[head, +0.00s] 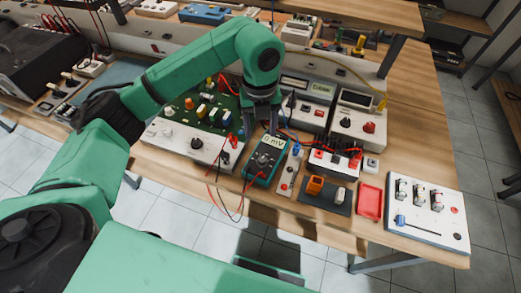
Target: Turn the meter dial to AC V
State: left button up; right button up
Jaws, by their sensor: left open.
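The meter (265,162) is a teal handheld multimeter lying on the wooden bench near its front edge. Its display reads about "0 mV", and a dark round dial (263,159) sits below the display. I cannot read which mark the dial points to. Red and black leads come from its lower end. My left gripper (262,126) comes down from above, just behind the meter's display end. Its jaws are open, with nothing seen between them. Whether the fingertips touch anything is hard to tell. My right gripper is not in view.
A green circuit board (205,117) and a white panel with knobs (188,143) lie left of the meter. A narrow strip with a blue plug, a dark pad (325,197), a red tray (370,201) and a white switch board (428,214) lie right. Bench instruments (352,117) stand behind.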

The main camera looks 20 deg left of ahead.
pick_arm(q)
jog(key=p, duration=0.1)
send_near(262, 159)
jog(key=shift+d+f+p, duration=0.3)
jog(key=shift+f+p, duration=0.15)
jog(key=shift+f, duration=0.4)
jog(key=f, duration=0.2)
jog(key=f+p, duration=0.1)
jog(key=f, duration=0.3)
jog(key=shift+s+a+f, duration=0.15)
jog(key=shift+a+f, duration=0.1)
jog(key=shift+a, duration=0.05)
jog(key=shift+d+f, duration=0.1)
jog(key=shift+f, duration=0.15)
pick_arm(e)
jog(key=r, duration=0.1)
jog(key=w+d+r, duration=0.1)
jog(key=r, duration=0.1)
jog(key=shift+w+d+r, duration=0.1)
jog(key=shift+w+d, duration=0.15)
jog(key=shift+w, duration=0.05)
pick_arm(q)
grip_shut()
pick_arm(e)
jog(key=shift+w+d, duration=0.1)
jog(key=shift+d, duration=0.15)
